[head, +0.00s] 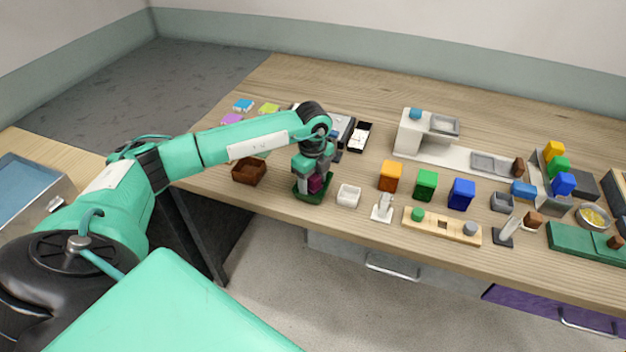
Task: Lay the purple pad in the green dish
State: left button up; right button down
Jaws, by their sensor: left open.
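The green dish (317,201) is a small dark green tray near the front edge of the table. My left gripper (313,186) points down over it, its jaws open. A dark magenta-purple piece (317,184) shows at the fingers, at or just above the dish; the gripper hides part of it, and I cannot tell whether it touches the dish floor. A flat lilac-purple pad (232,120) lies at the back left of the table, beyond my left arm. My right gripper is not in view.
Blue (243,105) and lime (269,108) pads lie near the lilac one. Orange, green and blue blocks stand farther right.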

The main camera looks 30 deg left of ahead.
aim_at(313, 176)
pick_arm(q)
jog(key=shift+r, duration=0.6)
notch_tip(313, 176, up, 11)
jog(key=b, duration=0.2)
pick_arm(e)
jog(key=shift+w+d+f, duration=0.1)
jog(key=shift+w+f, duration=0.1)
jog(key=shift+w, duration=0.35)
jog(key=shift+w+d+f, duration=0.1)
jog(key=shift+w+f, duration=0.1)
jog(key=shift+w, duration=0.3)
pick_arm(q)
jog(key=shift+r, duration=0.1)
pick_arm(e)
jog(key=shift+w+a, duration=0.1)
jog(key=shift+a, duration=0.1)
